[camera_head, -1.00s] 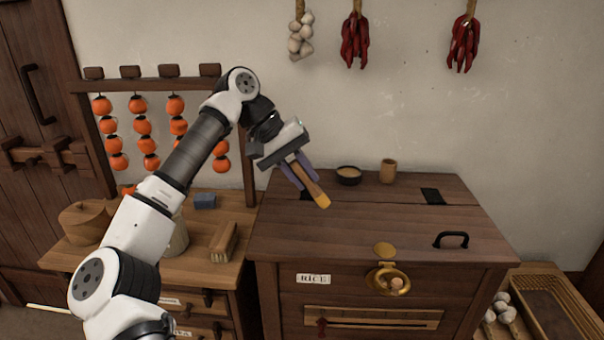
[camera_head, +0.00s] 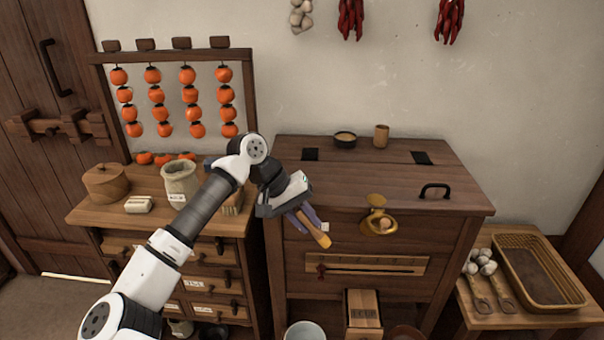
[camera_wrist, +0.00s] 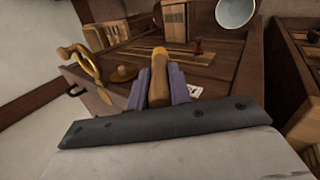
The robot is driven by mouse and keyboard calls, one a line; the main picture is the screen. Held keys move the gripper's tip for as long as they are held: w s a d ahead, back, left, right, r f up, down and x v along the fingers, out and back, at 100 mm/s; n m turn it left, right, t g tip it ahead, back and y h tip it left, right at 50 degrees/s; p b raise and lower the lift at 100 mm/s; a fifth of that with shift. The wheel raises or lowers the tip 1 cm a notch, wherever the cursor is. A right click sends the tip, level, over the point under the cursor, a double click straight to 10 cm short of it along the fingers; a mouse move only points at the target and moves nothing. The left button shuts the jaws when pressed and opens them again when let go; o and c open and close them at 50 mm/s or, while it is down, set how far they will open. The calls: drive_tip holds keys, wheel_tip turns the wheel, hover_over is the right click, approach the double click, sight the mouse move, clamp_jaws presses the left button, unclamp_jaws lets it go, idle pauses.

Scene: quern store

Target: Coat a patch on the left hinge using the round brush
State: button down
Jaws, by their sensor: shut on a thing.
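My gripper (camera_head: 308,218) is shut on the round brush (camera_head: 319,236), which has a wooden body and a yellowish end pointing down and right in the head view. It hangs by the upper left front of the dark wooden chest (camera_head: 378,184). In the wrist view the brush (camera_wrist: 158,78) stands between the purple fingers, its end apart from the chest as far as I can tell. The left hinge (camera_head: 311,154) is a small dark plate at the back left of the chest lid, beyond my gripper. A matching right hinge (camera_head: 421,158) lies at the back right.
A shallow bowl (camera_head: 345,138) and a wooden cup (camera_head: 381,136) stand at the lid's back, between the hinges. Persimmon strings (camera_head: 187,100) hang left, above a cabinet with a sack (camera_head: 180,184).

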drive_tip(key=s+d+f+b, duration=0.1)
drive_tip(key=s+f, duration=0.1)
drive_tip(key=f, duration=1.7)
drive_tip(key=s+d+f+b, duration=0.1)
drive_tip(key=s+f+b, duration=0.1)
drive_tip(key=f, duration=1.8)
drive_tip(key=shift+s+d+f+m+g, duration=0.15)
drive_tip(key=shift+s+d+m+g, duration=0.15)
drive_tip(key=shift+s+d+m, duration=0.15)
